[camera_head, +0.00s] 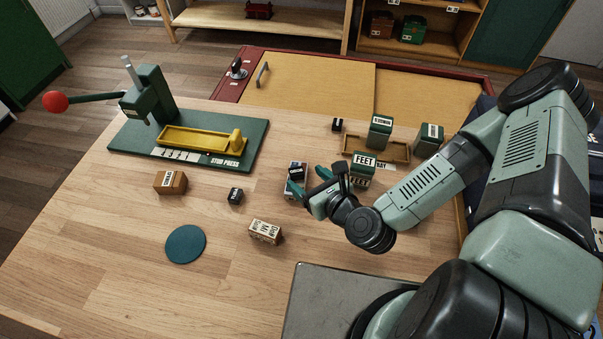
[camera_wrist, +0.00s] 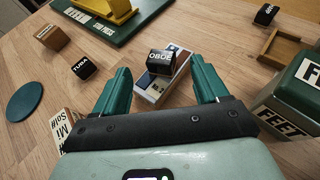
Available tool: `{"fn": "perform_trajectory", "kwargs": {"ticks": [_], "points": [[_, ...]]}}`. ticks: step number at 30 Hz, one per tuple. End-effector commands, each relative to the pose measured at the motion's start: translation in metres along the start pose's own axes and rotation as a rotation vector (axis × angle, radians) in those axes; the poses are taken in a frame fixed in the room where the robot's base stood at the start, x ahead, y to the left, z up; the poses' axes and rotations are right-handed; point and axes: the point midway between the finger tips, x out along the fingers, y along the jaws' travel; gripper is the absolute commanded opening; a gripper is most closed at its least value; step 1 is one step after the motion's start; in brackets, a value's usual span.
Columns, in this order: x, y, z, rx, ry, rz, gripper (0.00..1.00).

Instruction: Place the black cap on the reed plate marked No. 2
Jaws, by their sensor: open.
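A small black cube lettered OBOE (camera_wrist: 160,62) sits, slightly tilted in view, on or just over the far end of a pale plate-like block (camera_wrist: 150,92) with a dark blue panel. The same cube (camera_head: 297,170) and block (camera_head: 291,193) show in the head view, partly behind my gripper. I cannot read a No. 2 on the block, and cannot tell whether the cube touches it. My gripper (camera_wrist: 160,72) is open, its green fingers either side of the cube with visible gaps; it also shows in the head view (camera_head: 306,181). A second black cube, TUBA (camera_head: 235,195), stands left; a third black cube (camera_head: 337,125) stands behind.
Green FEET boxes (camera_head: 364,162) stand close right of my gripper, by a wooden tray (camera_head: 400,152). A beige lettered block (camera_head: 265,231), a brown block (camera_head: 170,182) and a teal disc (camera_head: 186,244) lie left. A green press (camera_head: 150,95) stands back left. The front-left table is clear.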

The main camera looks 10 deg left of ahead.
Motion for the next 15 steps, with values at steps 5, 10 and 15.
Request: {"fn": "perform_trajectory", "kwargs": {"ticks": [5,10,15], "points": [[-0.024,-0.001,0.000,0.001,0.001,-0.002,0.73],[-0.030,0.000,0.000,-0.001,-0.001,-0.001,0.73],[-0.030,0.000,0.000,-0.001,-0.001,0.000,0.73]]}}
